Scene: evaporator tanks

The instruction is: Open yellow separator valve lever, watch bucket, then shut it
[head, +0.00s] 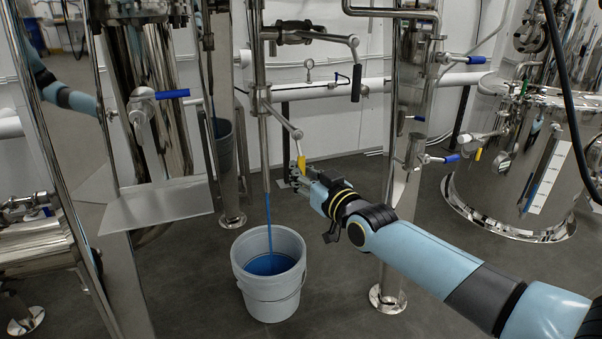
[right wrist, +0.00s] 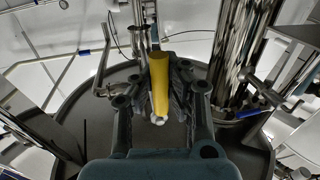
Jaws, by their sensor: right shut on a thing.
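The yellow separator valve lever (head: 302,165) sits on the thin vertical pipe in the middle of the head view. My right gripper (head: 300,178) is at this lever. In the right wrist view the yellow lever (right wrist: 159,85) stands between the two fingers of my right gripper (right wrist: 159,95), which are shut on it. A stream of blue liquid (head: 269,222) runs from the pipe's lower end into the grey bucket (head: 262,294) on the floor. Blue liquid (head: 270,265) lies inside the bucket, below its rim. My left gripper is not in view.
Blue-handled valves (head: 452,158) are on the steel column right of the lever. A steel tank (head: 545,170) stands at the right. A metal shelf plate (head: 160,206) juts out left of the bucket. The grey floor (head: 210,300) is clear around the bucket's front.

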